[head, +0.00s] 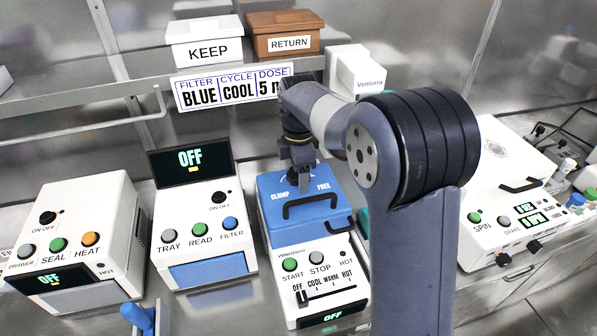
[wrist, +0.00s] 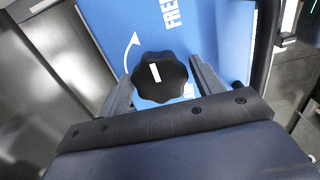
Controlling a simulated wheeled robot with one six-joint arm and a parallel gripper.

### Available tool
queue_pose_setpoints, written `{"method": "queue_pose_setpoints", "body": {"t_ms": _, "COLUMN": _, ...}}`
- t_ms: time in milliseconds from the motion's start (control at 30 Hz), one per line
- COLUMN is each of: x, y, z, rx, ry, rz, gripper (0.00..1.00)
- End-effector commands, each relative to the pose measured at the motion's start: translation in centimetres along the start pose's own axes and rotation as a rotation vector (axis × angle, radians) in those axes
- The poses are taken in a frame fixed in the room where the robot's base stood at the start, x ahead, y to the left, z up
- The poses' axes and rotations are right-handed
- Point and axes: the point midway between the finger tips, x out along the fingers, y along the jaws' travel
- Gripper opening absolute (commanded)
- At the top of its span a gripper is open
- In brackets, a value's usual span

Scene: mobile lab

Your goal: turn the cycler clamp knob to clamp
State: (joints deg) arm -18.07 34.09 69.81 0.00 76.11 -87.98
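The cycler (head: 335,255) is a white box with a blue lid (head: 318,222) marked CLAMP and FREE, with a black handle at its front. Its clamp knob (wrist: 160,80) is black and lobed, with a white mark slanting slightly in the wrist view. My gripper (head: 303,162) is over the back of the lid and hides the knob in the head view. In the wrist view my gripper (wrist: 159,72) has one finger on each side of the knob, with small gaps seeming to show. FREE and a curved white arrow lie beyond the knob; other lettering is partly hidden.
A sealer (head: 75,235) and a reader (head: 198,235) with an OFF screen stand left of the cycler. A spinner (head: 510,195) stands to the right, partly behind my arm. A shelf with KEEP (head: 205,50) and RETURN (head: 288,42) boxes is behind my gripper.

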Motion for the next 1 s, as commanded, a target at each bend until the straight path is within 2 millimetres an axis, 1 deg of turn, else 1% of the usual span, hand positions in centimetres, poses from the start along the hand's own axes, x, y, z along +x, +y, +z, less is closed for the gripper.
{"method": "queue_pose_setpoints", "body": {"t_ms": 33, "x": -0.02, "y": 0.0, "z": 0.0, "rx": 0.0, "ry": 0.0, "rz": 0.0, "gripper": 0.58}}
{"method": "queue_pose_setpoints", "body": {"t_ms": 400, "x": -0.04, "y": 0.0, "z": 0.0, "rx": 0.0, "ry": 0.0, "rz": 0.0, "gripper": 0.28}}
{"method": "queue_pose_setpoints", "body": {"t_ms": 433, "x": -0.04, "y": 0.0, "z": 0.0, "rx": 0.0, "ry": 0.0, "rz": 0.0, "gripper": 0.27}}
{"method": "queue_pose_setpoints", "body": {"t_ms": 633, "x": -0.09, "y": 0.0, "z": 0.0, "rx": 0.014, "ry": 0.0, "rz": 0.0, "gripper": 0.27}}
{"method": "queue_pose_setpoints", "body": {"t_ms": 767, "x": -0.15, "y": 0.02, "z": 0.0, "rx": 0.053, "ry": 0.0, "rz": 0.0, "gripper": 0.27}}
{"method": "queue_pose_setpoints", "body": {"t_ms": 1000, "x": -0.28, "y": 0.03, "z": 0.0, "rx": 0.209, "ry": 0.0, "rz": 0.0, "gripper": 0.27}}
